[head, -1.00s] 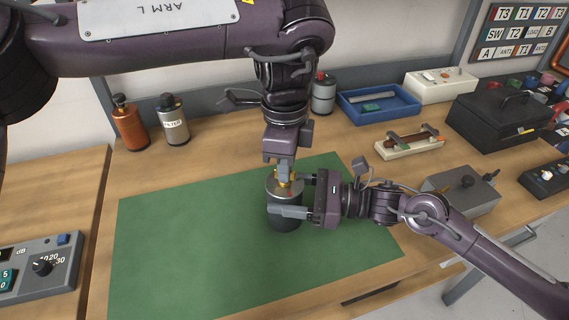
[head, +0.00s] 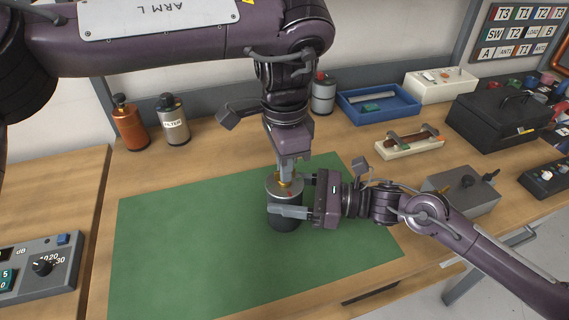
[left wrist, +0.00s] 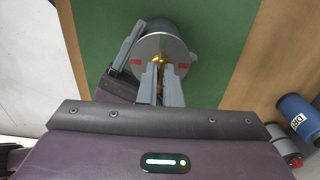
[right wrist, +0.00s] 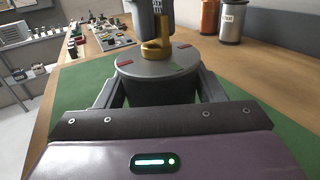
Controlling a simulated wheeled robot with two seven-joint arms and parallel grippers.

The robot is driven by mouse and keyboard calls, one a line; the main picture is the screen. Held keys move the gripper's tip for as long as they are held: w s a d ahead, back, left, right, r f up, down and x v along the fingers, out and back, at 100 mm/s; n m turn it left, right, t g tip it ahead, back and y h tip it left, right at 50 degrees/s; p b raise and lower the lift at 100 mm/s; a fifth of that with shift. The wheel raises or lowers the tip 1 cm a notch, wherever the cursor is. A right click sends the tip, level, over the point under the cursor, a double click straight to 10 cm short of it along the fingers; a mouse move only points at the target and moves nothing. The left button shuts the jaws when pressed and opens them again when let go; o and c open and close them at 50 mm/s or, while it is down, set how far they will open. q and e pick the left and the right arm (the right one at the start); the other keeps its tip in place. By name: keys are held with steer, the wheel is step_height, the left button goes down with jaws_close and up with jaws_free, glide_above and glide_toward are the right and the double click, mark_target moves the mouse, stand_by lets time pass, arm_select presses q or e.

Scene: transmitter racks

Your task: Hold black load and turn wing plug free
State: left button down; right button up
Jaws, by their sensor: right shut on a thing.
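The black load (head: 285,217) is a dark cylinder with a silver top, standing upright on the green mat (head: 180,240). Its silver top (right wrist: 135,66) carries red and green marks. The brass wing plug (right wrist: 153,50) sits at the centre of that top. My right gripper (head: 294,195) is shut around the load's upper body from the right. My left gripper (head: 287,176) points down at the wing plug from above. Its fingers (left wrist: 160,72) are close together at the brass, with a narrow gap; whether they clamp it is unclear. They hide part of the plug.
An orange canister (head: 130,125) and a silver filter canister (head: 174,122) stand at the back left. A blue tray (head: 378,106), a cream block with a handle (head: 409,145) and a black box (head: 503,118) lie to the right. The mat's left side is clear.

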arm_select(q)
steer(key=c, duration=1.6)
jaws_free()
step_height(320, 180, up, 12)
arm_select(e)
steer(key=o, duration=1.3)
steer(key=shift+o, duration=0.2)
